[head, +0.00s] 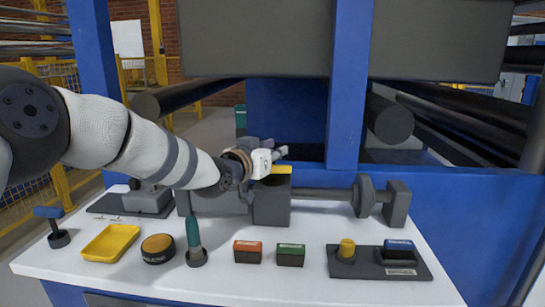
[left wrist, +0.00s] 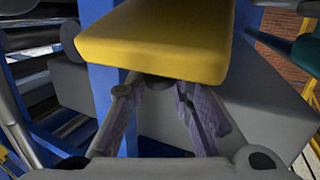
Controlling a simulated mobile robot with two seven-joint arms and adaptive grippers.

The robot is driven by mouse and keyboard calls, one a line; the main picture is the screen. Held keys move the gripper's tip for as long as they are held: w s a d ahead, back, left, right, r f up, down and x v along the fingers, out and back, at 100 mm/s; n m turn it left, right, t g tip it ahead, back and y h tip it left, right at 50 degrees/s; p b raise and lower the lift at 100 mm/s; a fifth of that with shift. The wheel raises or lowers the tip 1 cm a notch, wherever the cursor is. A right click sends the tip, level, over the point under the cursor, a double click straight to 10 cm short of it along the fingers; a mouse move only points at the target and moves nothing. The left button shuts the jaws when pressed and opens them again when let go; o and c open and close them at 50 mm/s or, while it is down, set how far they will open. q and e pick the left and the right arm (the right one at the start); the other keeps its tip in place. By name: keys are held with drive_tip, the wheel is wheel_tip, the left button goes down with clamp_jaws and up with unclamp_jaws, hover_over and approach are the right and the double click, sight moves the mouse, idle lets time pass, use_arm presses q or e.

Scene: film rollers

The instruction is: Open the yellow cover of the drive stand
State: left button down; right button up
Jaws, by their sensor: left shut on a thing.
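The drive stand (head: 271,208) is a dark grey block at the back of the white bench, with a shaft running to the right. Its yellow cover (head: 282,169) shows as a small yellow strip at the top, partly hidden by my left gripper (head: 272,156). In the left wrist view the yellow cover (left wrist: 160,42) fills the upper middle as a broad slab. The fingers of my left gripper (left wrist: 154,90) reach up to its lower edge and are shut on it. The exact contact is hidden under the slab. My right gripper is not in view.
On the white bench (head: 225,280) stand a yellow tray (head: 110,243), a round tin (head: 158,248), a teal-handled tool (head: 193,238), a red block (head: 248,251), a green block (head: 290,254) and a grey board (head: 380,263). A blue post (head: 348,80) rises behind.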

use_arm(q)
drive_tip(key=shift+w+a+r, duration=0.1)
drive_tip(key=shift+w+r, duration=0.25)
drive_tip(key=shift+w, duration=0.3)
drive_tip(key=shift+f, duration=0.1)
drive_tip(key=c, duration=1.4)
unclamp_jaws()
drive_tip(key=shift+f, duration=0.1)
drive_tip(key=shift+c, duration=0.2)
drive_tip(key=shift+w, duration=0.2)
drive_tip(key=shift+s, duration=0.2)
drive_tip(key=v, duration=1.2)
drive_tip(key=shift+w, duration=0.1)
